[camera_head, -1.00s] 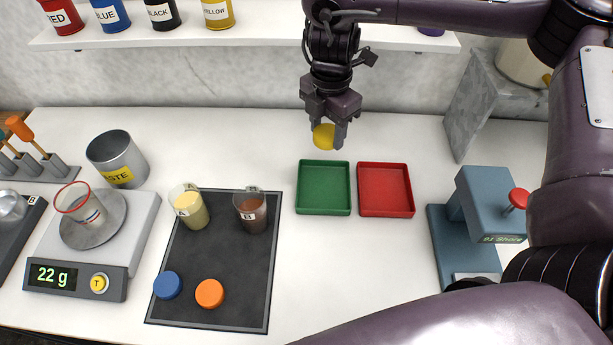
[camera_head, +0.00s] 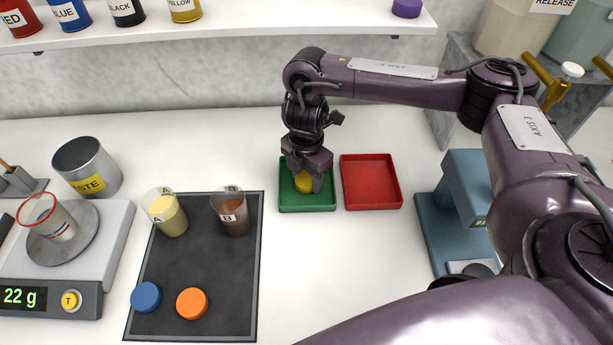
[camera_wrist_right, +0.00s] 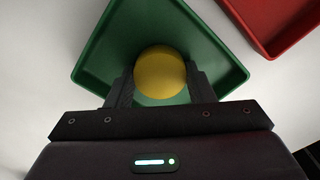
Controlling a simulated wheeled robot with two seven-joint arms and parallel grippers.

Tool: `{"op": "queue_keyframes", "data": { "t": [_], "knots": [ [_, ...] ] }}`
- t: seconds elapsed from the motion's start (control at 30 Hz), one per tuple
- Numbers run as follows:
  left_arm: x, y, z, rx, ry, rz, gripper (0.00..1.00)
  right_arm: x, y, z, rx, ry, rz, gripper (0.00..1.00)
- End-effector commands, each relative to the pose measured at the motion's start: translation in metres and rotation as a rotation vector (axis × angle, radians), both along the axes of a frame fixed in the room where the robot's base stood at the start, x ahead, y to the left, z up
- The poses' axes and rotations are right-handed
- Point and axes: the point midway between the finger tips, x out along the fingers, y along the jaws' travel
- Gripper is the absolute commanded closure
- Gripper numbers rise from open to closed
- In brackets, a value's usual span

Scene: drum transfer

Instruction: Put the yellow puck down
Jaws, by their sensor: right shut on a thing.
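The yellow puck (camera_head: 305,182) is between the fingers of my right gripper (camera_head: 308,186), which is shut on it. The puck is over or in the green tray (camera_head: 308,206); I cannot tell whether it touches the tray floor. In the right wrist view the yellow puck (camera_wrist_right: 160,73) sits between the two dark fingers, with the green tray (camera_wrist_right: 108,62) around and beneath it. The red tray (camera_head: 371,203) stands just right of the green tray and is empty. My left gripper is not in view.
A dark mat (camera_head: 205,275) left of the trays holds cup A (camera_head: 168,217), cup B (camera_head: 232,216), a blue puck (camera_head: 146,297) and an orange puck (camera_head: 192,303). A scale (camera_head: 100,245) and a waste bin (camera_head: 88,168) stand farther left. A blue-grey press (camera_head: 465,190) stands right.

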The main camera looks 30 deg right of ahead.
Motion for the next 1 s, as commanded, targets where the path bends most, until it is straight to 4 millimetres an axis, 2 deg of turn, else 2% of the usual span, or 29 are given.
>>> {"op": "queue_keyframes", "data": {
  "t": [0.37,0.4,0.53,0.83,1.0],
  "knots": [
    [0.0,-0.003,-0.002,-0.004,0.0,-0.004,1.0,0.0,0.0,-0.004,0.0,-0.001,-0.001,0.78],
    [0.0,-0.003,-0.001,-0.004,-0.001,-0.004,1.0,0.0,0.0,-0.003,0.0,-0.001,0.0,0.46],
    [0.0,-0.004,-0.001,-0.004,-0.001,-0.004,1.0,0.0,0.0,-0.003,0.0,-0.001,0.0,0.3],
    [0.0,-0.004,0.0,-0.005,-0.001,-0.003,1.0,0.001,0.0,-0.001,0.001,-0.002,0.0,0.3],
    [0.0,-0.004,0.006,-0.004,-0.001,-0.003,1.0,0.002,0.0,0.018,-0.001,-0.007,0.0,0.3]
  ]
}}
